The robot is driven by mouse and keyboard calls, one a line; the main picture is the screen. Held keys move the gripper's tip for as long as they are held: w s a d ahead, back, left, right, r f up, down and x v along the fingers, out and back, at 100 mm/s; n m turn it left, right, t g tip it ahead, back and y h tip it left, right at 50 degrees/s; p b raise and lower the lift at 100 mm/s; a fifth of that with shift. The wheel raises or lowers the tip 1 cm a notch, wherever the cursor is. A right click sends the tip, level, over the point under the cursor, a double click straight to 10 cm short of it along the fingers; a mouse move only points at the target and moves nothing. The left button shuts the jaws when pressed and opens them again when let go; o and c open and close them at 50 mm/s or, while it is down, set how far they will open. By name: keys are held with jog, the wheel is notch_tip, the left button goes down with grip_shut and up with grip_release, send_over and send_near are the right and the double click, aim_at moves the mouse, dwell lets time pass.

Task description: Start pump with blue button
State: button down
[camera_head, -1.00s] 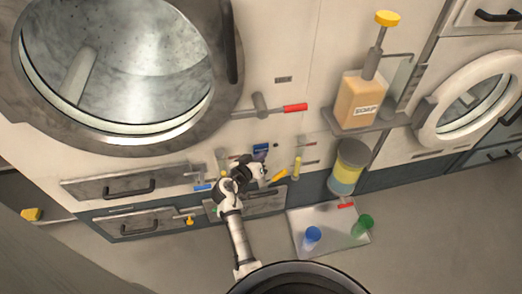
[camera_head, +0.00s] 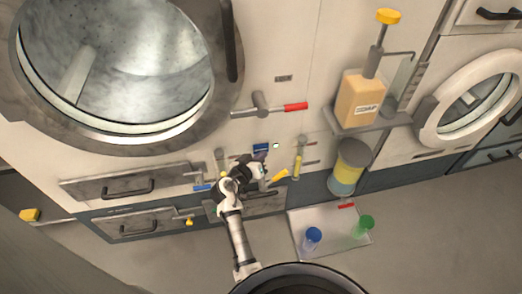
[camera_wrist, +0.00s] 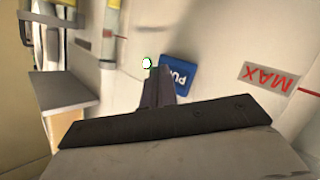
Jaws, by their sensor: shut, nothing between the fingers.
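The blue button (camera_head: 261,147) is on the white machine panel, below the red-ended lever. In the wrist view, the blue piece (camera_wrist: 179,74) carries white letters beginning "PU", and the fingers partly cover it. My gripper (camera_head: 260,159) is shut and empty, just below the button in the head view. In the wrist view, its fingertips (camera_wrist: 160,72) overlap the button's edge; I cannot tell whether they touch it. A small light (camera_head: 276,145) right of the button is lit pale green; it also shows in the wrist view (camera_wrist: 146,63).
A red-ended lever (camera_head: 295,106) sticks out above. A yellow-handled valve (camera_head: 298,165) is at right, near a soap dispenser (camera_head: 360,100) on a shelf. A tray (camera_head: 300,240) with a blue cup (camera_head: 312,237) and green cup (camera_head: 364,226) lies on the floor.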

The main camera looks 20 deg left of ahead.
jog(key=shift+s, duration=0.1)
jog(key=s+d, duration=0.1)
jog(key=s, duration=0.1)
jog(key=s+d, duration=0.2)
jog(key=shift+s+d, duration=0.15)
jog(key=shift+s, duration=0.25)
